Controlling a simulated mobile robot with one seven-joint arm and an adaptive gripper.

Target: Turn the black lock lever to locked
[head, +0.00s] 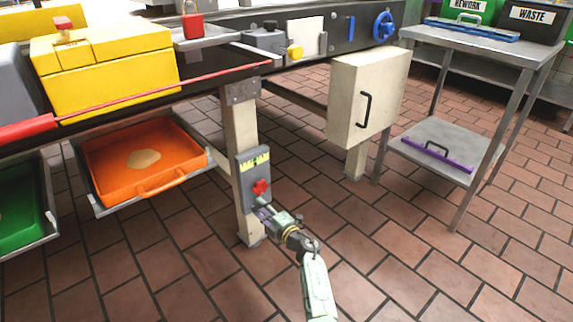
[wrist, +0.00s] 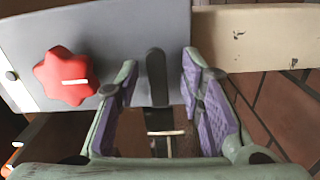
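The black lock lever (wrist: 157,78) shows in the wrist view as a dark, round-ended bar at the edge of a grey panel (wrist: 110,30). My gripper (wrist: 160,78) is open, with one purple-padded finger on each side of the lever. A gap shows on both sides, and I cannot tell if either pad touches it. In the head view the grey panel (head: 248,196) is fixed to a post, and my gripper (head: 266,212) is at its lower end. There my gripper hides the lever.
A red star-shaped knob (wrist: 66,76) sits on the panel beside the left finger; it also shows in the head view (head: 261,187). An orange tray (head: 110,165) hangs left of the post. A cream cabinet (head: 350,95) stands to the right. The tiled floor around is clear.

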